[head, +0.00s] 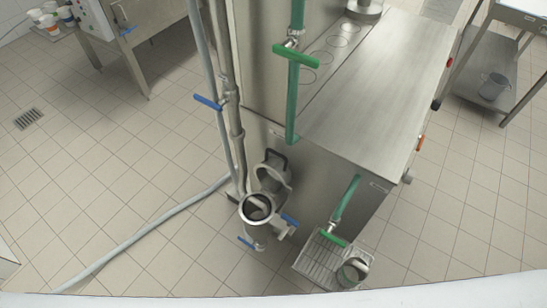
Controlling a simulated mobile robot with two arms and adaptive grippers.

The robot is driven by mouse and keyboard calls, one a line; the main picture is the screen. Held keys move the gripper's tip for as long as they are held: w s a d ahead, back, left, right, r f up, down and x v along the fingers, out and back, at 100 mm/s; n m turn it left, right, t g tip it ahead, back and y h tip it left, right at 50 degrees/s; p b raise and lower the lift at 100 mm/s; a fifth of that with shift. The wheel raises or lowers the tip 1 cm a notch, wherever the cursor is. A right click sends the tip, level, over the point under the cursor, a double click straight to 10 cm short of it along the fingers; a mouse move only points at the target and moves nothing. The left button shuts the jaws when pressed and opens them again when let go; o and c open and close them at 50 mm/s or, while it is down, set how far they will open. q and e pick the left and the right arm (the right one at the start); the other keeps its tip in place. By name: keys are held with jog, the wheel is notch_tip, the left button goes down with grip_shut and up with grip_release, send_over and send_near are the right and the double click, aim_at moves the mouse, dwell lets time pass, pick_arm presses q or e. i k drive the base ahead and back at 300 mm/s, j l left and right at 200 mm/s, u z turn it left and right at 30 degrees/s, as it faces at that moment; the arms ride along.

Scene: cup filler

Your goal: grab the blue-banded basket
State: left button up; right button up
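I cannot make out a basket with a blue band in the head view. An open round steel housing (257,209) stands low at the front of the machine, with blue-handled valves beside it. Its inside is dark, with a light part too small to identify. A tilted round ring, perhaps a lid (272,177), is just behind it. A small steel pot (353,272) stands at a wire rack (317,262) on the right. Neither of my grippers is in view.
The steel machine (375,85) fills the centre, with green-handled pipes in front. A grey hose (150,228) crosses the tiled floor on the left. Cups (50,22) stand at the far left. A shelf table (505,60) holds a bucket (493,86) at right. Left floor is mostly clear.

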aim_at(258, 209)
jog(key=j+z, duration=0.35)
jog(key=j, duration=0.2)
jog(key=j+z, duration=0.35)
jog(key=j, duration=0.2)
jog(key=k+j+u, duration=0.35)
jog(key=k+j, duration=0.25)
jog(key=j, duration=0.25)
jog(key=k+j+u, duration=0.2)
jog(key=j, duration=0.25)
jog(key=k, duration=0.05)
